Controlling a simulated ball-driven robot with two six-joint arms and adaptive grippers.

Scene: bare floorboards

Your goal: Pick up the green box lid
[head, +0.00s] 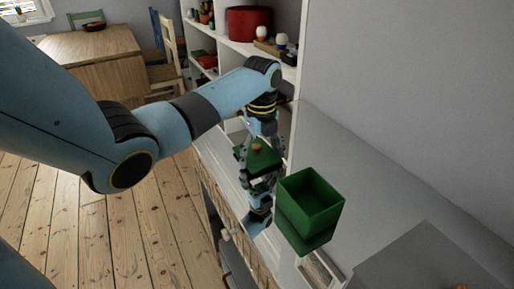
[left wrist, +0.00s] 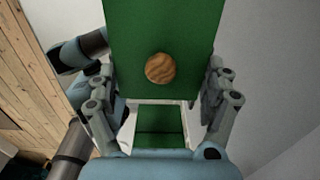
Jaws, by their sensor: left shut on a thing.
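The green box lid (head: 265,161), a flat square with a round wooden knob (head: 257,147), is held in my left gripper (head: 262,150). In the left wrist view the lid (left wrist: 125,40) fills the upper middle, its knob (left wrist: 160,68) facing the camera, with one finger of my left gripper (left wrist: 160,95) on each side. The gripper is shut on the lid, which is up to the left of the open green box (head: 318,193). The box stands on the white cabinet top, its inside visible and apparently empty. My right gripper is not recognisable in either view.
The white cabinet top (head: 340,165) runs along the grey wall at the right. A shelf unit with a red round container (head: 248,23) stands behind. A wooden table (head: 100,57) and chairs (head: 168,50) are at the back left. Bare floorboards (head: 165,225) are clear below.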

